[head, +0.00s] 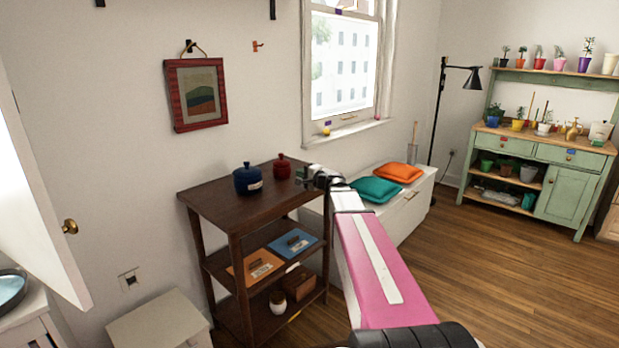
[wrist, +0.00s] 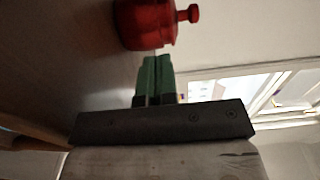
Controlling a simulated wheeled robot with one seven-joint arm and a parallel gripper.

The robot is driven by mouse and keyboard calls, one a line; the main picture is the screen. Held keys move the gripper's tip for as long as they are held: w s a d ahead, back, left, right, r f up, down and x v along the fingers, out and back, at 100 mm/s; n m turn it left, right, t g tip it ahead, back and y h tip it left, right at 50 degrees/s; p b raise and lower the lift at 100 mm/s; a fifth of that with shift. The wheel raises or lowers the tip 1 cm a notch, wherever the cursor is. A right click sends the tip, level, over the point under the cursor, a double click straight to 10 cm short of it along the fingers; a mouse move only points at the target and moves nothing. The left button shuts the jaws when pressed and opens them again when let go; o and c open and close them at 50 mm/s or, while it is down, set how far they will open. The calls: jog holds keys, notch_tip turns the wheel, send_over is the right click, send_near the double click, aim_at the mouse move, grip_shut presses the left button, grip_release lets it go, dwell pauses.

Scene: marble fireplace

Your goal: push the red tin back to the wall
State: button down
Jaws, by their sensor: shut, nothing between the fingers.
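The red tin (head: 282,167) is a small round pot with a knobbed lid, upright on the top of a dark wooden shelf unit (head: 235,205), near its back right. In the wrist view the red tin (wrist: 148,22) shows sideways, just ahead of the fingertips. My gripper (head: 303,175) is at the right end of the shelf top, right of the tin and close to it. In the wrist view its green fingers (wrist: 155,62) are together and hold nothing. I cannot tell whether they touch the tin. The wall (head: 130,150) runs behind the shelf unit.
A blue lidded pot (head: 247,179) stands left of the tin on the same top. Lower shelves hold an orange board, a blue board (head: 292,241) and small containers. A white bench (head: 405,205) with teal and orange cushions stands right of the shelf unit. The front of the shelf top is clear.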

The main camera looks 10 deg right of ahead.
aim_at(288, 168)
jog(key=shift+x, duration=2.55)
jog(key=x, duration=1.5)
jog(key=shift+f, duration=0.1)
